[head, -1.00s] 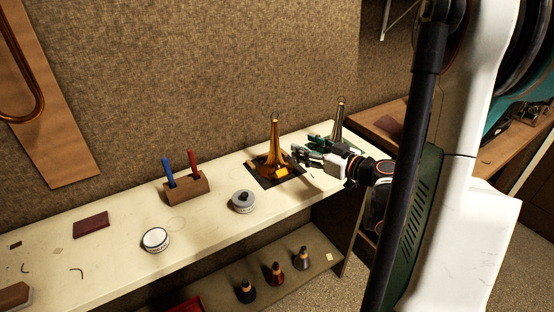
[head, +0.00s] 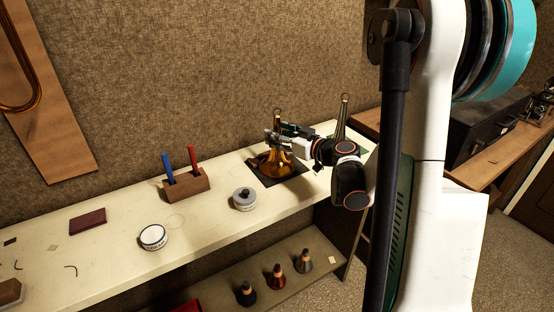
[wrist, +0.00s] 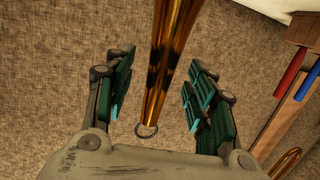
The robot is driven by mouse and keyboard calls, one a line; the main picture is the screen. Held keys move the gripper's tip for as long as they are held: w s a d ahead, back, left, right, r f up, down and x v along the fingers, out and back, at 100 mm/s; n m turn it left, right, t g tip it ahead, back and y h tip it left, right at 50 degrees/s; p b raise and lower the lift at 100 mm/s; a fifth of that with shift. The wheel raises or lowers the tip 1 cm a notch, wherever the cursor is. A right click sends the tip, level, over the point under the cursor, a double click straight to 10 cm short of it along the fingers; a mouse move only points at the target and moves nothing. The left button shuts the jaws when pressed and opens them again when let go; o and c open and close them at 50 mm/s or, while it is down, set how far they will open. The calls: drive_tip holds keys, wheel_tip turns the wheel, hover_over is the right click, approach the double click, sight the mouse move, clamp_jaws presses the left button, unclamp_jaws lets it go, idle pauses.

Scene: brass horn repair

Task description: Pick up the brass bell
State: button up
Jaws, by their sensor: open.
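The brass bell (head: 283,165) stands flared end down on a dark mat (head: 262,177) at the far right part of the white bench, its narrow neck upward with a small ring on top. My gripper (head: 281,135) is at the neck in the head view and covers part of it. In the wrist view the gripper (wrist: 157,90) is open, and the bell's neck (wrist: 172,50) runs between the two fingers with space on both sides. The ring (wrist: 146,131) shows near the palm.
A second tall horn piece (head: 343,118) stands just right of my gripper. A lower shelf (head: 225,275) holds several mutes.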

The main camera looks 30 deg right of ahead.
drive_tip(key=shift+x, duration=0.85)
drive_tip(key=shift+s, duration=0.1)
clamp_jaws()
drive_tip(key=shift+r, duration=0.1)
